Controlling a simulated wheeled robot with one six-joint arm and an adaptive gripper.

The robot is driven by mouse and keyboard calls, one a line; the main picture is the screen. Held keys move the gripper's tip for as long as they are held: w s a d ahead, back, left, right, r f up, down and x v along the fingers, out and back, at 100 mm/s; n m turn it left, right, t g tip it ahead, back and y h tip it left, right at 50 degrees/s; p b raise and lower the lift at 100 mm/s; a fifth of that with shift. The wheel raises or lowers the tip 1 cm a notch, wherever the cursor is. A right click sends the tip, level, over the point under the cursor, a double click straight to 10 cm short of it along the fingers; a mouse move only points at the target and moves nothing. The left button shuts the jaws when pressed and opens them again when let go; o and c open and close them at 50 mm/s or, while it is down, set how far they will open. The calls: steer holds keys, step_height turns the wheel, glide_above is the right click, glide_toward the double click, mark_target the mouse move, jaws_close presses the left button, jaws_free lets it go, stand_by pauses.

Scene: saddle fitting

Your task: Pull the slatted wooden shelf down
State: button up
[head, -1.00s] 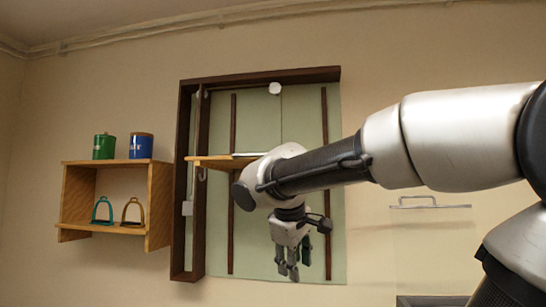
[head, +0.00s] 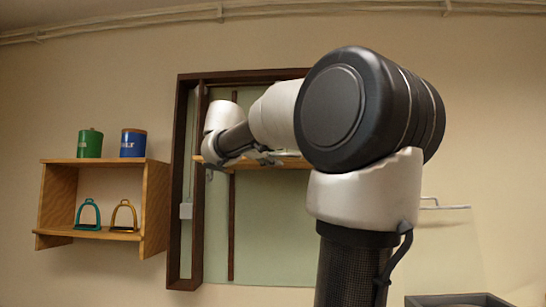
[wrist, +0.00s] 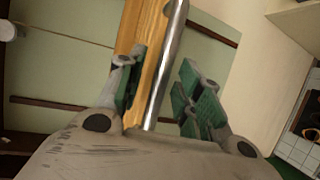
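The wooden shelf (head: 292,164) sits level inside the dark-framed recess, partly hidden behind my arm in the head view. In the wrist view its wood (wrist: 142,28) runs up the middle, with a shiny metal bar (wrist: 167,65) along its edge. My gripper (wrist: 163,92) is open, its green-padded fingers wide apart on either side of the bar. There is a gap between the bar and the right finger; I cannot tell whether the left finger touches the wood. In the head view my gripper (head: 266,157) is small, at the shelf's front.
A dark wooden frame (head: 185,130) surrounds the recess, with a pale green back panel (head: 265,230). To the left, a wall cubby (head: 155,205) holds a green can (head: 90,143), a blue can (head: 133,143) and two stirrups (head: 124,217). A pale handle (head: 440,205) is at right.

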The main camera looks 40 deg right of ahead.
steer(key=shift+d, duration=0.3)
jaws_close()
steer(key=shift+f, duration=0.1)
